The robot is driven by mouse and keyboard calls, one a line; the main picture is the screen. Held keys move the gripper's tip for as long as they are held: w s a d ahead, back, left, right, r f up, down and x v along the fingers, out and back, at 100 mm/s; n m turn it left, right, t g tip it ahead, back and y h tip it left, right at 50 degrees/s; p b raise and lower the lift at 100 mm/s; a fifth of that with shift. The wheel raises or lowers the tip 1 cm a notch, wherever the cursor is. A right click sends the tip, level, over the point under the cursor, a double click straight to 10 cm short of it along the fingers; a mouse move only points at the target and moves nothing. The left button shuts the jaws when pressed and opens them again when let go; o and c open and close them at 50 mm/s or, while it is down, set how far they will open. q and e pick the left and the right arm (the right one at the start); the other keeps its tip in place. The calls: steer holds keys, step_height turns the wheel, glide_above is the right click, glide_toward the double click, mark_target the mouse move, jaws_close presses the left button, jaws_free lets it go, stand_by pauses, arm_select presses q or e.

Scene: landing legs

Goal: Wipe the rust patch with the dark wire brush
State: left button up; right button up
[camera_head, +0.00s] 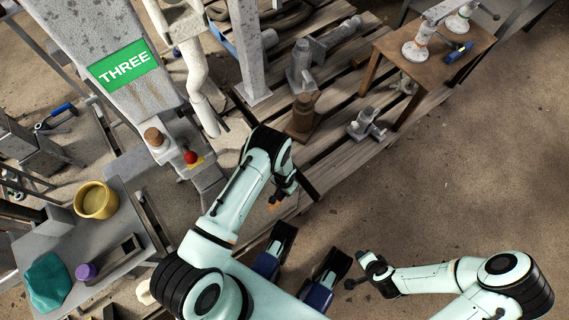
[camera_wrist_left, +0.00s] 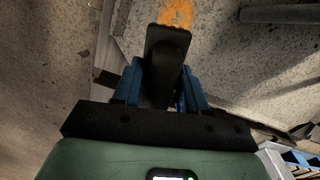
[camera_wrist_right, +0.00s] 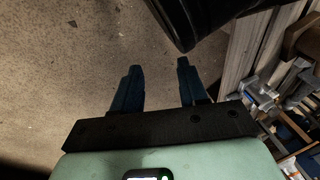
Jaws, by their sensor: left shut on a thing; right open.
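My left gripper (camera_head: 287,190) is shut on the dark wire brush (camera_wrist_left: 167,60); in the left wrist view its blue fingers (camera_wrist_left: 162,88) stand on both sides of the brush. The orange rust patch (camera_wrist_left: 176,12) lies on a speckled grey surface at the top of that view, just past the brush's far end. The brush end overlaps the patch's lower edge in the picture; I cannot tell whether they touch. In the head view the brush is mostly hidden by my left arm. My right gripper (camera_head: 358,270) is open and empty; its fingers (camera_wrist_right: 158,88) show apart in the right wrist view.
A grey table (camera_head: 75,245) holds a yellow pot (camera_head: 96,200), a purple-topped item and a teal cloth (camera_head: 47,282). A wooden pallet and small brown table (camera_head: 435,55) are at the back. Ground at right is clear.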

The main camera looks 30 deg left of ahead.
arm_select(q)
steer(key=shift+f, duration=0.25)
step_height(320, 180, down, 4)
steer(key=b, duration=0.4)
steer(key=shift+f, duration=0.1)
steer(key=shift+r, duration=0.2)
arm_select(e)
steer(key=s+d+f+g, duration=0.1)
steer(key=s+f+g, duration=0.1)
steer(key=s+f, duration=0.3)
steer(key=shift+s+f+g, duration=0.3)
steer(key=shift+s+f, duration=0.1)
steer(key=shift+s, duration=0.65)
arm_select(q)
steer(key=shift+f, duration=0.1)
steer(key=shift+f+b, duration=0.65)
steer(key=shift+f, duration=0.1)
arm_select(e)
steer(key=shift+w+f, duration=0.15)
steer(key=shift+f, duration=0.5)
arm_select(q)
steer(key=shift+s, duration=0.1)
